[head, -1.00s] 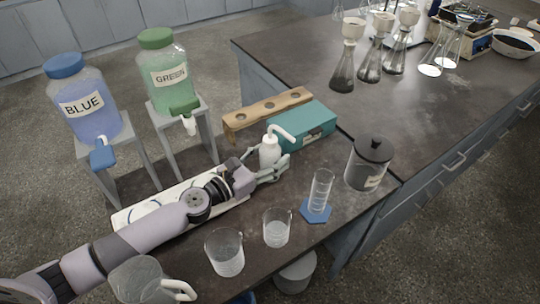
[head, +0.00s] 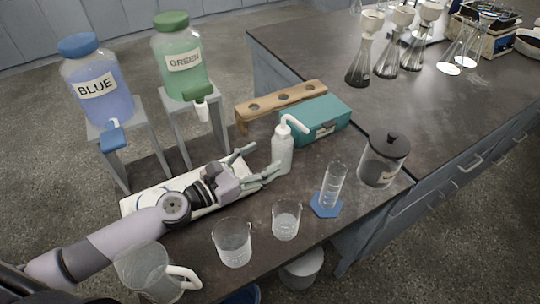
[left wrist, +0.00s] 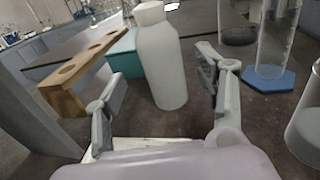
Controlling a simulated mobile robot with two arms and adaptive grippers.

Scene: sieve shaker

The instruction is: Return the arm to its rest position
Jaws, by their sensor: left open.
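My left gripper (head: 258,168) reaches in from the left over the dark bench, low above a white tray. Its fingers are spread open and empty. A white wash bottle (head: 282,150) with a bent spout stands upright on the bench just ahead of the fingertips. In the left wrist view the bottle (left wrist: 162,65) stands beyond and between the open fingers (left wrist: 163,95), apart from them. My right gripper is in neither view.
Two beakers (head: 232,243) (head: 286,220), a glass pitcher (head: 150,272) and a graduated cylinder (head: 332,188) stand near the front edge. A lidded jar (head: 383,160), teal box (head: 316,120), wooden rack (head: 282,100) and the blue (head: 100,90) and green (head: 181,65) dispensers surround the arm.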

